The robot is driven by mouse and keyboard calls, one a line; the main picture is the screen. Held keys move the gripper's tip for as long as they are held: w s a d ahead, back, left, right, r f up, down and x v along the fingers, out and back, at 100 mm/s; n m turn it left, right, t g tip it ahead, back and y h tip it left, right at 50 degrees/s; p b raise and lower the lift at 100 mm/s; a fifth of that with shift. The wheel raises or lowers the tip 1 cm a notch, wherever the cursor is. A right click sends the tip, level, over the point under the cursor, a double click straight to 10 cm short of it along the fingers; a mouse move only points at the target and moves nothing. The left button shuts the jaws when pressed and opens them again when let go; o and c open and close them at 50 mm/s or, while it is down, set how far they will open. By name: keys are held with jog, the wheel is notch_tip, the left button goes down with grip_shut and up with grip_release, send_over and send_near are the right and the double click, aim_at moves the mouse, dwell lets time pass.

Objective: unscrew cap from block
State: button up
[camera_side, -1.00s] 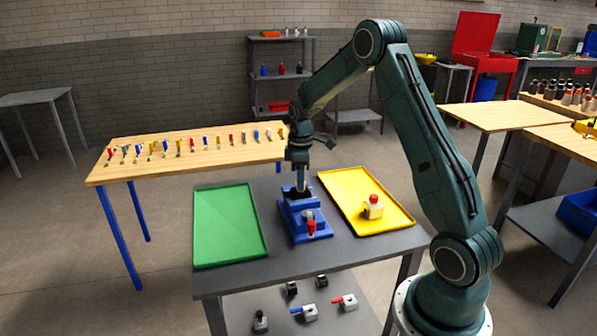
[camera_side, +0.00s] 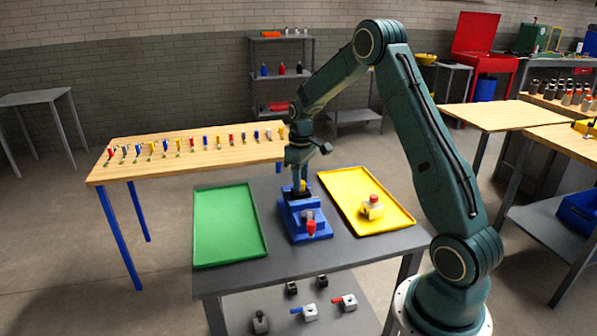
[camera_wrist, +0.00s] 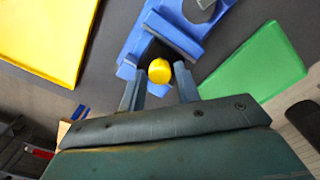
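A round yellow cap (camera_wrist: 159,71) shows in the wrist view, and as a small yellow spot in the side view (camera_side: 303,186). It is at the blue vise (camera_side: 295,228), also in the wrist view (camera_wrist: 138,42). The block under the cap is mostly hidden; a dark area shows beside the cap. My gripper (camera_side: 301,188) points down over the vise. In the wrist view its two fingers (camera_wrist: 160,80) are open, one on each side of the cap, with a narrow gap to each.
A green tray (camera_side: 202,218) lies left of the vise. A yellow tray (camera_side: 345,204) lies right, with a white block with a red cap (camera_side: 372,207). The vise has a red-ended handle (camera_side: 311,227) in front. Several small parts sit on the shelf below.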

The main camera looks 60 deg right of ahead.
jog(key=m, duration=0.3)
jog(key=shift+m, duration=1.1)
jog(key=m, duration=0.2)
jog(key=shift+m, duration=1.5)
jog(key=shift+m, duration=2.6)
